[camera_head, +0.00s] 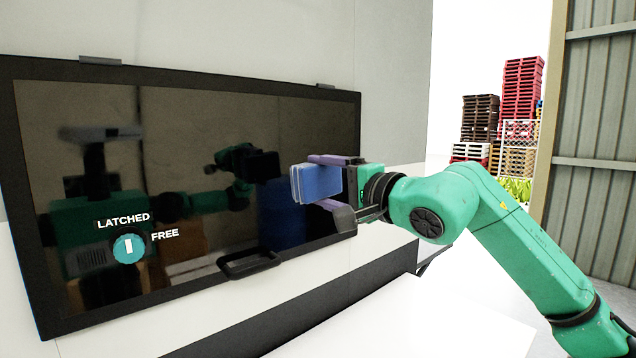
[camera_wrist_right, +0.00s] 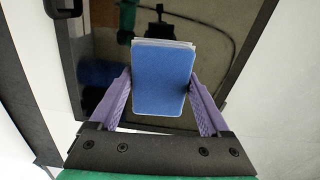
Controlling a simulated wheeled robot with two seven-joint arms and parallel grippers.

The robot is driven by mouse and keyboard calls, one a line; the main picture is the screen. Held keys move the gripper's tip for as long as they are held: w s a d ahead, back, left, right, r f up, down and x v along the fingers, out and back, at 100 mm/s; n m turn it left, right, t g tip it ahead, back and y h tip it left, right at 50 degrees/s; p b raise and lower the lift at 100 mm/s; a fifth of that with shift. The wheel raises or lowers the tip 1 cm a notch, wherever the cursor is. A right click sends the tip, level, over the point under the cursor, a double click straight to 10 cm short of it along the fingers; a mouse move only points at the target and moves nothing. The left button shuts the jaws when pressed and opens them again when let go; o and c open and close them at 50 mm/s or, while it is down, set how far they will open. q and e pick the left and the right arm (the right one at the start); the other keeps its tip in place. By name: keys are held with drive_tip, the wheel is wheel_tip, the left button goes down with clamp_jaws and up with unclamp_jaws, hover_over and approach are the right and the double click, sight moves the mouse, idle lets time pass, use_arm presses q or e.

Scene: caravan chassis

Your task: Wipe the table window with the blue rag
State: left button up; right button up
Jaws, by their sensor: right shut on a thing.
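The table window (camera_head: 230,120) is a dark glossy pane in a black frame, standing upright on the left and reflecting my body and arm. The blue rag (camera_head: 320,182) is a folded pad held in front of the right part of the pane. My right gripper (camera_head: 338,180) is shut on it, with a purple finger on either side. In the right wrist view the blue rag (camera_wrist_right: 163,80) sits between the fingers with the dark pane behind it. I cannot tell whether the rag touches the glass. My left gripper shows only as part of the reflections, if at all.
A round teal knob (camera_head: 129,248) marked LATCHED and FREE is at the window's lower left. A black handle (camera_head: 248,262) projects from the lower frame. A white ledge (camera_head: 200,318) runs below. Stacked pallets (camera_head: 522,90) stand far off at the right.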

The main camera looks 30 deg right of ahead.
drive_tip(key=shift+w+f+b, duration=0.1)
drive_tip(key=shift+f+b, duration=0.25)
drive_tip(key=shift+f, duration=0.1)
drive_tip(key=w+d+f+p, duration=0.3)
drive_tip(key=w+p, duration=0.2)
drive_tip(key=w, duration=0.1)
drive_tip(key=shift+w, duration=0.4)
drive_tip(key=shift+w+a+p, duration=0.15)
drive_tip(key=shift+w+p, duration=0.7)
drive_tip(key=shift+w, duration=0.2)
idle(0.3)
